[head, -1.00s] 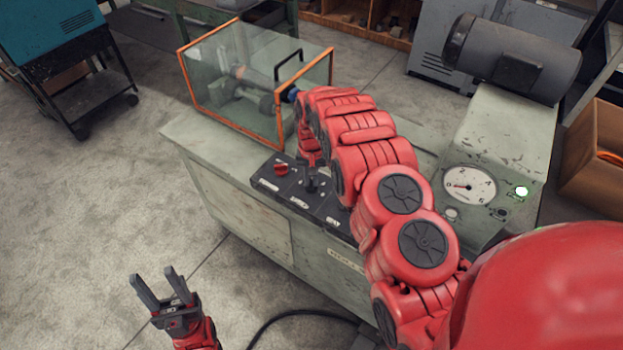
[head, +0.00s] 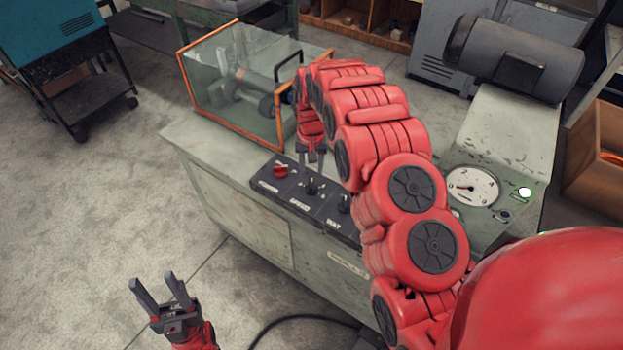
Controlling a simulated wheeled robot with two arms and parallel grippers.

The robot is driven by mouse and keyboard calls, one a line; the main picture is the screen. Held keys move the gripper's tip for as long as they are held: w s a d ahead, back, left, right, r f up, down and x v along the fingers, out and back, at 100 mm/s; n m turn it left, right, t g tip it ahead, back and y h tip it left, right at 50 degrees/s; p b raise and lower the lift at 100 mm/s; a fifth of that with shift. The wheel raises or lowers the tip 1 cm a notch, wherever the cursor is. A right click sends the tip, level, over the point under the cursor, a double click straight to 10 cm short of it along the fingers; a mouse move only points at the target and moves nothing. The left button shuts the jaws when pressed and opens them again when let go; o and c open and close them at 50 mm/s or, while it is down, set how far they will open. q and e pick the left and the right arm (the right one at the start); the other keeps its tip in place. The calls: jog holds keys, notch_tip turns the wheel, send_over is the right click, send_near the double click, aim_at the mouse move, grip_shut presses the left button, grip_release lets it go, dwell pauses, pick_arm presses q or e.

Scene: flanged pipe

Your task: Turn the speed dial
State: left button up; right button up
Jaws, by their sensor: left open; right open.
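The control panel (head: 272,186) is a dark strip on the front edge of the grey-green machine. The speed dial (head: 312,189) is the black knob in its middle, above a label that seems to read SPEED. My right gripper (head: 311,168) points down just above the speed dial, open, with its fingers apart. I cannot tell whether the fingertips touch the dial. My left gripper (head: 161,292) is open and empty, low at the left over the floor, away from the machine.
A red knob (head: 281,171) sits left of the speed dial and a black knob (head: 344,204) right of it, close to my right arm. A glass guard box (head: 235,90) with an orange frame stands behind.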

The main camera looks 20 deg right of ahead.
aim_at(312, 184)
notch_tip(312, 184, up, 12)
jog(key=p, duration=1.1)
jog(key=shift+p, duration=0.35)
jog(key=shift+f, duration=0.1)
jog(key=shift+s, duration=0.1)
